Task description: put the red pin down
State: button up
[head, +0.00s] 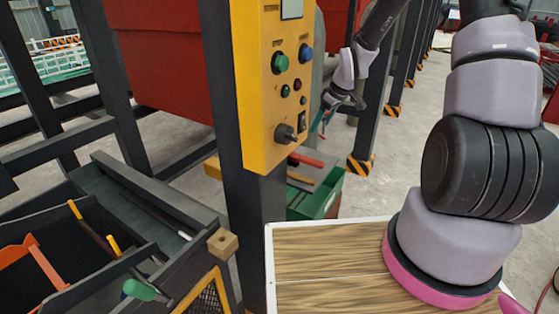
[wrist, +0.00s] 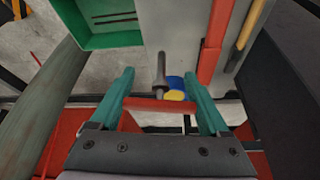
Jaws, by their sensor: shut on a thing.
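The red pin (wrist: 160,105) lies crosswise between the teal fingers of my gripper (wrist: 158,77) in the wrist view. My gripper is shut on it. In the head view my gripper (head: 318,121) hangs in the air just right of the yellow control panel, above the green box. The pin is too small and partly hidden there to make out clearly. In the wrist view a grey peg (wrist: 160,72) shows just beyond the pin; I cannot tell whether they touch.
A green box (head: 321,200) stands below my gripper, with a red bar (head: 307,160) near its top. The yellow control panel (head: 268,90) on a dark post is close to my arm. A wooden-topped surface (head: 330,262) and a dark tool tray (head: 60,235) lie nearer.

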jog(key=f, duration=0.2)
jog(key=a+f+n, duration=0.1)
jog(key=w+a+f+n, duration=0.1)
jog(key=f, duration=0.1)
jog(key=shift+a+f+g+y, duration=0.25)
jog(key=shift+f+g+y, duration=0.05)
jog(key=shift+f+g, duration=0.1)
notch_tip(320, 180, down, 4)
jog(key=shift+d+f, duration=0.1)
